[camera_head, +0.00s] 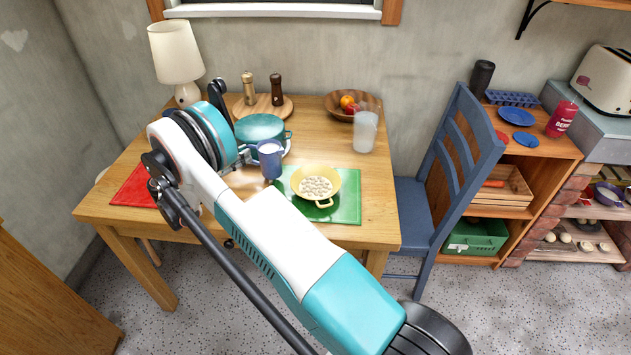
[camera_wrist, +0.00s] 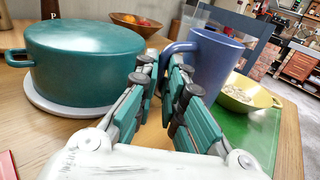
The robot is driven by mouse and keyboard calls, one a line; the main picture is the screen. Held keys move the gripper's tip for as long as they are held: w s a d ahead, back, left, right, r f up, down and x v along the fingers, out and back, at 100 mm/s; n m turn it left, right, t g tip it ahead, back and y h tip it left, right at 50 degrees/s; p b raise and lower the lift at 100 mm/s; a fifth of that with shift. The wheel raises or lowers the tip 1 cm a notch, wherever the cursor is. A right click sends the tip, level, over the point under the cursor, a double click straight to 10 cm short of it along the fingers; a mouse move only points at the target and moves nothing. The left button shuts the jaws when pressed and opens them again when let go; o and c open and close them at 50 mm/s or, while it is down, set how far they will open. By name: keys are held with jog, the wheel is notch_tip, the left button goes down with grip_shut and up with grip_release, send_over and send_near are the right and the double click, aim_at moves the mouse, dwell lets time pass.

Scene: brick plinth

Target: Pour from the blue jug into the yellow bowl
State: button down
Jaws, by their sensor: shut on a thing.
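The blue jug (camera_head: 270,161) looks about upright at the left edge of the green mat (camera_head: 347,206). I cannot tell whether its base touches the table. In the wrist view the jug (camera_wrist: 215,68) has its handle toward my gripper (camera_wrist: 170,78), whose fingers are shut on the handle. In the head view my arm partly hides the gripper. The yellow bowl (camera_head: 328,196) sits on the green mat, just right of and nearer than the jug, with several small white pieces inside. The bowl also shows in the wrist view (camera_wrist: 258,98), right of the jug.
A teal pot (camera_head: 259,127) on a pale trivet stands close behind the jug. A frosted glass (camera_head: 364,132), a fruit bowl (camera_head: 368,108) and a wooden board (camera_head: 278,112) with two mills stand farther back. A red mat (camera_head: 133,190) lies left; a blue chair (camera_head: 425,205) stands right.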

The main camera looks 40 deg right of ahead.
aim_at(258, 149)
jog(key=shift+s+d+r+m+y, duration=0.1)
jog(key=shift+s+r+m+y, duration=0.25)
jog(key=shift+r, duration=0.2)
jog(key=shift+s+d+r+m+y, duration=0.15)
jog(key=shift+r+m+y, duration=0.1)
jog(key=shift+r+m, duration=0.25)
jog(key=shift+s+d+r+m+t+y, duration=0.1)
jog(key=shift+s+d+m+t+y, duration=0.05)
jog(key=shift+s+m, duration=0.2)
jog(key=shift+s+d+r+m+t+y, duration=0.1)
jog(key=shift+s+m+t+y, duration=0.05)
jog(key=shift+s+m, duration=0.2)
dwell(1.3)
jog(key=shift+s+d+r+m+t+y, duration=0.3)
jog(key=shift+s+r+m, duration=0.1)
jog(key=shift+s+r, duration=0.25)
jog(key=shift+s+d+r+m+t+y, duration=0.15)
jog(key=shift+s+d+r+m+y, duration=0.15)
jog(key=shift+s+r, duration=0.3)
jog(key=shift+s+d+r+m+t+y, duration=0.3)
jog(key=shift+s+r+m, duration=0.2)
jog(key=shift+r, duration=0.2)
jog(key=shift+s+d+r+m+t+y, duration=0.3)
jog(key=shift+s+r+m+y, duration=0.1)
jog(key=shift+s+m+y, duration=0.2)
dwell(0.3)
